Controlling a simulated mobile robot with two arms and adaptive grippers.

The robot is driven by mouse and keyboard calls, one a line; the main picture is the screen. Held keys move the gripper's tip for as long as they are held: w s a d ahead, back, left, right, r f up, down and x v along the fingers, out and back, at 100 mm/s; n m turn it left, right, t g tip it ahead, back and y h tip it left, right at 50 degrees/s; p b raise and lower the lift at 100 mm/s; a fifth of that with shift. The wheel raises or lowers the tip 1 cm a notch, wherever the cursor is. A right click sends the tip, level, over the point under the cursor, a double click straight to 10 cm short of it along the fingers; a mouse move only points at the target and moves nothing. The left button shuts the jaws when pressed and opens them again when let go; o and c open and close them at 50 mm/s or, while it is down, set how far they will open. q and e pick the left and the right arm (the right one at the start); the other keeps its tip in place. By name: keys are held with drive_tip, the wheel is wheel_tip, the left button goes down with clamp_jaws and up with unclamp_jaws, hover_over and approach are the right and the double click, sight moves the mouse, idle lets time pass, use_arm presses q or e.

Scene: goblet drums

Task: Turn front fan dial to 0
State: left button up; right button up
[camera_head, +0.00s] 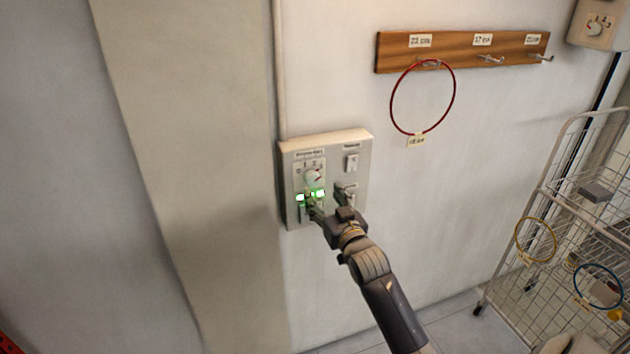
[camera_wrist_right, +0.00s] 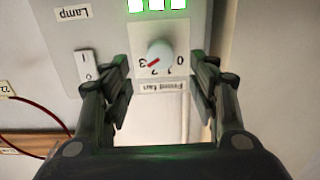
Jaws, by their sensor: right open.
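The front fan dial (camera_head: 313,177) is a round white knob on a wall panel (camera_head: 331,140), above a row of lit green lights (camera_head: 310,196). In the wrist view, which is upside down, the dial (camera_wrist_right: 160,52) has a red pointer towards 3, and 0 stands on the other side of the scale. My right gripper (camera_head: 328,198) is open and empty in front of the panel's lower half. In the wrist view its fingers (camera_wrist_right: 162,78) frame the dial from both sides; I cannot tell whether they touch the panel. My left gripper is not in view.
A red ring (camera_head: 393,102) hangs from a wooden hook rail (camera_head: 460,50). A wire rack (camera_head: 545,200) stands right. Another dial box (camera_head: 596,24) is top right.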

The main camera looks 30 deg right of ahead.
sight(314, 182)
drive_tip(key=shift+p+x, duration=0.75)
drive_tip(key=shift+x, duration=2.85)
drive_tip(key=c, duration=1.1)
